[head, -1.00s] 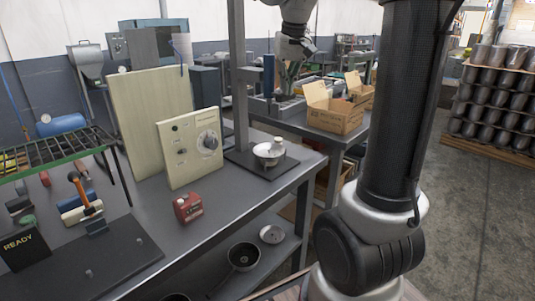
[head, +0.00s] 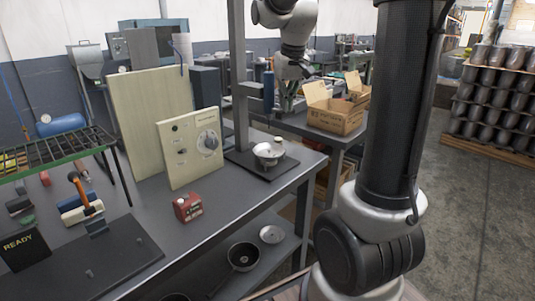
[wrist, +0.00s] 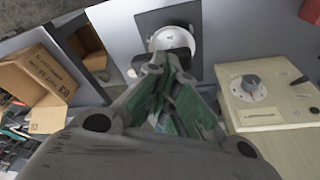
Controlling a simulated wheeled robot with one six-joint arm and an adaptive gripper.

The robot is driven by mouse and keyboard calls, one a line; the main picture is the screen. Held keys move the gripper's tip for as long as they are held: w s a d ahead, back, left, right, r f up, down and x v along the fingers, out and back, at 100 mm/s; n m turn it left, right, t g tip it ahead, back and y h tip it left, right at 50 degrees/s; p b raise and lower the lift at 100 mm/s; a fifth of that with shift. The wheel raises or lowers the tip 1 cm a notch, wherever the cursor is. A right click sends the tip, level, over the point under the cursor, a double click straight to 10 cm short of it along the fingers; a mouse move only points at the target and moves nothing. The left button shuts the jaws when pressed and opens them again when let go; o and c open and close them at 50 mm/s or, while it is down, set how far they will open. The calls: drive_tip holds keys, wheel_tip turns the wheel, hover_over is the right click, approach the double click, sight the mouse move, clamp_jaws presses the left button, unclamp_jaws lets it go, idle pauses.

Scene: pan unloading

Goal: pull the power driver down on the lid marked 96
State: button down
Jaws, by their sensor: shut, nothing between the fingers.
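The power driver (head: 268,88), a slim blue and dark cylinder, hangs upright beside the tall grey post, above the bench. Below it a pan with a pale, shiny lid (head: 268,151) stands on a dark plate by the post's foot. The lid also shows in the wrist view (wrist: 172,39), with a small dark mark too fine to read surely. My gripper (head: 303,74) is to the right of the driver in the head view, apart from it in the picture. Its fingers, with green inner pads, come together in the wrist view (wrist: 172,64), shut and empty. The driver cannot be made out there.
A cream control panel with a dial (head: 195,148) stands left of the pan. Open cardboard boxes (head: 335,112) stand on a table behind. A small cream-topped item (head: 278,140) is behind the lid.

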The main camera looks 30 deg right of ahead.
wheel_tip(320, 180, down, 8)
idle(1.4)
drive_tip(key=shift+f, duration=0.55)
idle(2.3)
wheel_tip(320, 180, up, 27)
drive_tip(key=shift+f, duration=0.2)
idle(2.4)
